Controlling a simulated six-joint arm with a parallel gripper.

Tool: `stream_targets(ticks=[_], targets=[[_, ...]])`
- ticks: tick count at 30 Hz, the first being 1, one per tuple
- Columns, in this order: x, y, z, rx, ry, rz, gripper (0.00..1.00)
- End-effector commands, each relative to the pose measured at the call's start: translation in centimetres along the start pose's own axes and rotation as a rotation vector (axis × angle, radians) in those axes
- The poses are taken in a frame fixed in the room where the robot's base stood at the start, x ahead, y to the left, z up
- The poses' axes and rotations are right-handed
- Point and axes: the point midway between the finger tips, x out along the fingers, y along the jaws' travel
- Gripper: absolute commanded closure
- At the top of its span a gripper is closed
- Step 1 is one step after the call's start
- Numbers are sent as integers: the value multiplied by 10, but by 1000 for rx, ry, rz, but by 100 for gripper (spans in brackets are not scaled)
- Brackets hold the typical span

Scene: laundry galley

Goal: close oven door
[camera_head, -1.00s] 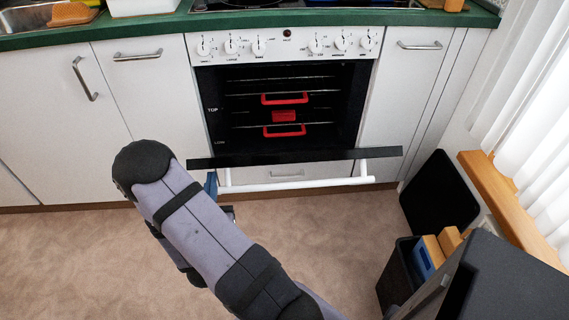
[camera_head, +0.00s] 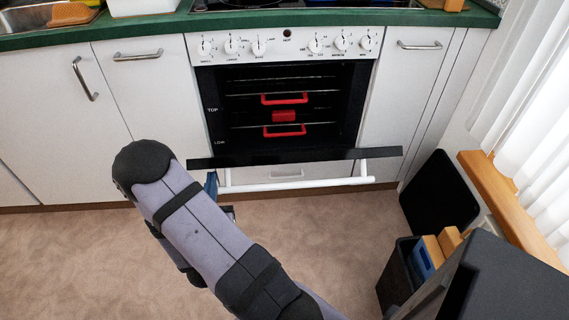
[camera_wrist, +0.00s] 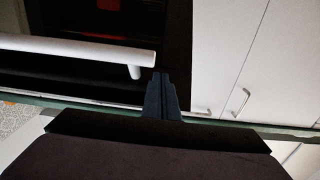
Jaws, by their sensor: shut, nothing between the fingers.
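The oven door (camera_head: 290,158) is open. It hangs out from the oven's front with its dark top edge well below the control panel. Its white handle (camera_head: 300,185) runs along the outer side. In the wrist view the handle (camera_wrist: 75,47) ends just left of my gripper's fingertips. My gripper (camera_wrist: 161,74) is shut and empty, close to the handle's end; I cannot tell whether they touch. In the head view my arm hides most of the gripper, near the door's left end.
The oven (camera_head: 275,85) holds racks and a red-handled dish (camera_head: 284,116). White cabinets (camera_head: 50,120) flank it below a green countertop (camera_head: 130,25). A black bin (camera_head: 395,275) and a dark panel (camera_head: 438,195) stand at the right. The carpet before the left cabinets is clear.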

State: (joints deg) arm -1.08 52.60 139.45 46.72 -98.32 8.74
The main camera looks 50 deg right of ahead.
Motion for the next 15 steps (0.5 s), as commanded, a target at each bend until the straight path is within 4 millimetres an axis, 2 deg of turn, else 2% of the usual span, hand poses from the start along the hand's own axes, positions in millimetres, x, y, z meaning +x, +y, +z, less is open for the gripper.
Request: stream_targets(ticks=[5,15], targets=[[8,1,-11,3,2,4,100],[60,2,-60,4,5,5,100]])
